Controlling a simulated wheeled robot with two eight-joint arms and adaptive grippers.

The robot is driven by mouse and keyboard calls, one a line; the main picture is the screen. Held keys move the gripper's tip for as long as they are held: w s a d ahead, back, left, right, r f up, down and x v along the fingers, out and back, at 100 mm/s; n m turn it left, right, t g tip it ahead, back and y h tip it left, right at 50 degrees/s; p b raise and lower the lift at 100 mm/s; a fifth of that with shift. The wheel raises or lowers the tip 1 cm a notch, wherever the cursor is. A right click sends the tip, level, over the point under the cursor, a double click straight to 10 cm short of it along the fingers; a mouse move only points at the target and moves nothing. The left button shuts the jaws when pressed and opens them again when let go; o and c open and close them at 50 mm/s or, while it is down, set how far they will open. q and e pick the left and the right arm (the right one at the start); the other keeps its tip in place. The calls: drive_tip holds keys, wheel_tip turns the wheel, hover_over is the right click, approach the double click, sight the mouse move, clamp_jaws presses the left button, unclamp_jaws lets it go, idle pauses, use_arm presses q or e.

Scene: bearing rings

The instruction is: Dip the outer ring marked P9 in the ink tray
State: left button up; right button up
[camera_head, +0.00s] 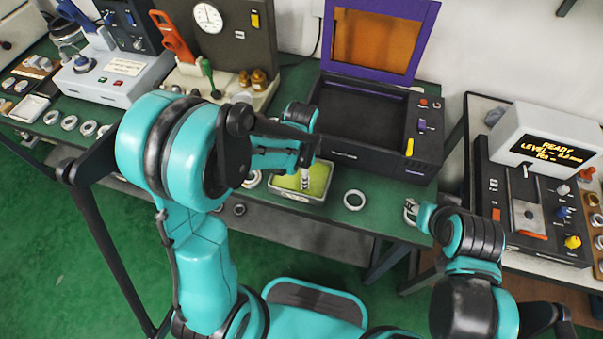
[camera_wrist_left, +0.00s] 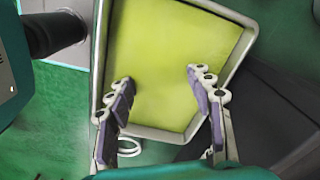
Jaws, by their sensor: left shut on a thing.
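The ink tray (camera_head: 273,188), a shallow grey-rimmed tray with a yellow-green bed, stands near the front edge of the green bench. It fills much of the left wrist view (camera_wrist_left: 98,70). My left gripper (camera_head: 305,180) is over the tray's right part, fingers pointing down. No P9 mark is readable. A pale ring (camera_wrist_left: 130,147) shows partly behind the left finger, beyond the tray rim. My right gripper (camera_head: 411,208) is near the bench's right end; its jaw state is unclear.
A loose ring (camera_head: 354,200) lies right of the tray, another (camera_head: 251,179) left of it. A black box with a raised purple lid (camera_head: 376,120) stands behind. Several rings (camera_head: 70,123) lie at the left.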

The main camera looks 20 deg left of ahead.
use_arm(q)
wheel_tip(320, 180, up, 8)
drive_tip(key=p, duration=0.6)
drive_tip(key=shift+r, duration=0.15)
idle(1.4)
